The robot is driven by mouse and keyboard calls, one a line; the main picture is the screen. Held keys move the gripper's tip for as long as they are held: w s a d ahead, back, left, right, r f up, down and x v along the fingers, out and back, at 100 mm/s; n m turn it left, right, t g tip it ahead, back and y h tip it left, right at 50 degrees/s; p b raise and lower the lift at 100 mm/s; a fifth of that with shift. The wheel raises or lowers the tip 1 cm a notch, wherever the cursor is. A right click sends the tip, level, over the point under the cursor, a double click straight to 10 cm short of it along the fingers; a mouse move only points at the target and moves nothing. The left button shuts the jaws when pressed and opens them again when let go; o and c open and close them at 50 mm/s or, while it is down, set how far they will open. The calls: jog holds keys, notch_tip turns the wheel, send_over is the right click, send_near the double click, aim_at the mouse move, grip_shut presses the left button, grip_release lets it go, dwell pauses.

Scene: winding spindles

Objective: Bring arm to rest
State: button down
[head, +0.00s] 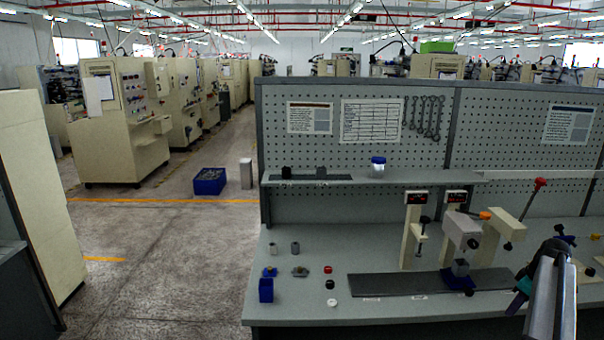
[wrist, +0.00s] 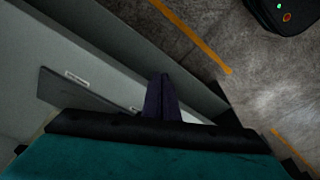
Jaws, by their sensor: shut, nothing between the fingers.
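In the head view, my gripper (head: 515,305) is at the right, a small teal and dark shape partly hidden behind my silver arm link. It appears over or near the front right of the grey workbench (head: 300,313). In the wrist view, the fingers point past the bench's front edge (wrist: 120,70) toward the floor. I cannot tell the exact gap between fingers and bench.
Winding stands (head: 412,232) rise from the bench left of my arm, beside a dark mat (head: 400,284). A red-knobbed lever (head: 533,198) stands behind it. Small parts and a blue bin (head: 266,290) lie at the bench's left. The floor aisle (head: 170,260) is open.

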jog(key=s+a+f+m+g+y+b, duration=0.1)
jog(key=s+a+f+g+b, duration=0.15)
jog(key=a+f, duration=1.35)
jog(key=s+a+f+m+g+b, duration=0.15)
jog(key=s+a+f, duration=0.25)
jog(key=a+f, duration=1.2)
jog(key=s+a+f+g+b, duration=0.1)
jog(key=s+a+f, duration=0.3)
jog(key=s+a, duration=0.4)
jog(key=s+a+f+m+g+h, duration=0.1)
jog(key=s+a+f, duration=0.3)
jog(key=s+a, duration=0.3)
jog(key=s+a+f+m+g+h+b, duration=0.1)
jog(key=s+a+f, duration=0.4)
jog(key=s, duration=0.9)
jog(key=a, duration=0.3)
jog(key=shift+a+g+b, duration=0.3)
jog(key=shift+g+b, duration=0.05)
jog(key=shift+g, duration=0.05)
jog(key=shift+w+m, duration=0.1)
jog(key=shift+m, duration=0.15)
